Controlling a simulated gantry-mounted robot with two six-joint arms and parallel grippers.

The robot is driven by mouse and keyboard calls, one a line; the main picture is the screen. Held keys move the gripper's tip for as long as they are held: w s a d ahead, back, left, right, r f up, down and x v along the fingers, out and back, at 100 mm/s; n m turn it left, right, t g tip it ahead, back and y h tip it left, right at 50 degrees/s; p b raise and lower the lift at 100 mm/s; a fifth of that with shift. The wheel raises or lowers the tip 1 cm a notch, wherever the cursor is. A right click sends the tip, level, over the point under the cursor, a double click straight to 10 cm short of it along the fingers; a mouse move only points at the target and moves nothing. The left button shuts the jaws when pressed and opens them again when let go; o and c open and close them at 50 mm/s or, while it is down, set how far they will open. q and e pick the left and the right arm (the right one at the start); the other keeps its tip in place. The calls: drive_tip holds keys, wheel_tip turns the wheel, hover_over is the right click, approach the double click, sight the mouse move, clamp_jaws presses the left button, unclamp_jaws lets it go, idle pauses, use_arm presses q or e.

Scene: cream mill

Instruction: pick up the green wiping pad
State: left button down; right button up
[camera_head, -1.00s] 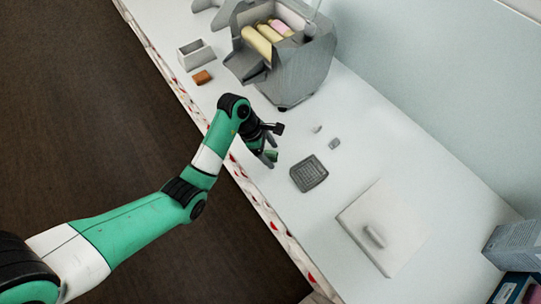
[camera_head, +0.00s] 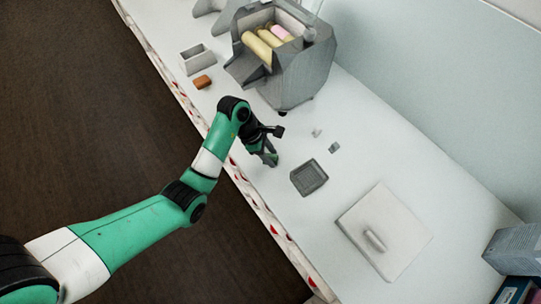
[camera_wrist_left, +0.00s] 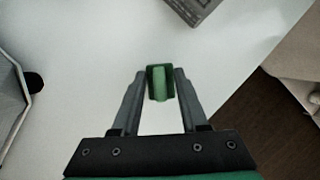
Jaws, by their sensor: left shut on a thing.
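The green wiping pad (camera_wrist_left: 160,84) is a small dark-green block with a lighter green raised strip, seen between my left fingertips in the left wrist view. My left gripper (camera_wrist_left: 160,88) is shut on it, one finger on each side. In the head view my left gripper (camera_head: 270,159) is low over the white counter near its front edge, with the pad mostly hidden by the fingers. I cannot tell whether the pad touches the counter. My right gripper is not in view.
A grey mill (camera_head: 290,77) with rollers stands behind my left gripper. A dark grey tray (camera_head: 308,178) lies to its right, then a white board with a handle (camera_head: 395,218). An orange-brown block (camera_head: 202,82) and a grey open box (camera_head: 197,59) are at the upper left.

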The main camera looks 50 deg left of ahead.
sight(274, 155)
use_arm(q)
wheel_tip(274, 155, up, 3)
drive_tip(key=shift+p, duration=0.6)
drive_tip(key=s+d+r+p, duration=0.6)
drive_tip(key=s+r+p, duration=0.3)
drive_tip(key=s+p, duration=0.3)
drive_tip(key=shift+s+d+r, duration=0.15)
drive_tip(key=shift+d+r, duration=0.05)
drive_tip(key=shift+d, duration=0.1)
